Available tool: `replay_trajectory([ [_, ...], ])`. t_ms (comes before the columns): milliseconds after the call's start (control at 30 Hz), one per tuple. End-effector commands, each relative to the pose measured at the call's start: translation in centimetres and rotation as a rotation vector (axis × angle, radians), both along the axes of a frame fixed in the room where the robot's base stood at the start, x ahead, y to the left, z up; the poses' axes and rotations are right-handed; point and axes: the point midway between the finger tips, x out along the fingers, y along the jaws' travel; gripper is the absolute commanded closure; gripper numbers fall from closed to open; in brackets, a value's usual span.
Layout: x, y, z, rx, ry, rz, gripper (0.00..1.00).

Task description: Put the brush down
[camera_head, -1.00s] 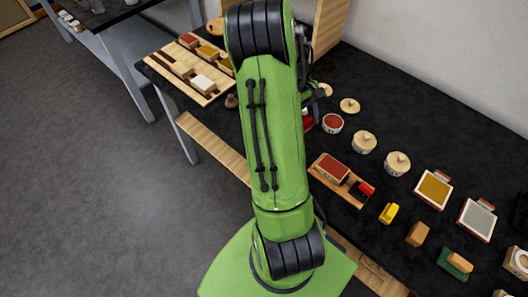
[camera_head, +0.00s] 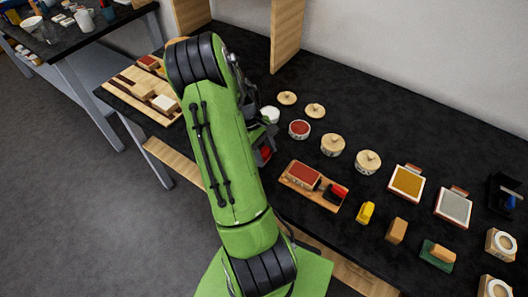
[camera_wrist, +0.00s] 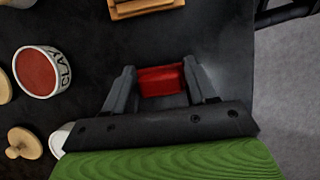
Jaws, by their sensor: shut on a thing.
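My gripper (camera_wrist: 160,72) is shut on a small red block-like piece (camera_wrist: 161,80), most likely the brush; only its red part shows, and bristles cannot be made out. In the head view, my gripper (camera_head: 264,148) is partly hidden behind my green arm, with the red piece (camera_head: 265,153) just showing. It is over the black table, left of a wooden tray (camera_head: 329,205) and in front of an open clay jar (camera_head: 299,129). Whether the red piece touches the table cannot be told.
The tray holds a red block (camera_head: 303,175) and a red-and-black piece (camera_head: 336,191). A yellow piece (camera_head: 366,212) and a wooden block (camera_head: 397,231) lie right. A wooden board (camera_head: 117,85) with blocks lies at the left.

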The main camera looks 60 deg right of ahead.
Motion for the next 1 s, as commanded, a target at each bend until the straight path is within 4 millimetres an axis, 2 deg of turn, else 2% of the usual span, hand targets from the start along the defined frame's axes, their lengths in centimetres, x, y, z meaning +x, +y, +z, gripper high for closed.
replay_trajectory([
  [167,0.0,0.0,-0.3,0.000,0.000,0.000,0.77],
  [200,0.0,0.0,-0.3,0.000,0.000,0.000,0.42],
  [367,0.0,0.0,-0.2,0.000,0.000,0.000,0.18],
  [600,0.0,0.0,-0.2,0.000,0.000,0.000,0.18],
  [700,0.1,0.0,0.5,-0.002,-0.001,0.001,0.18],
  [767,0.6,-0.2,1.5,-0.004,-0.002,0.002,0.18],
  [1000,3.1,-0.6,7.6,-0.004,-0.003,0.003,0.18],
])
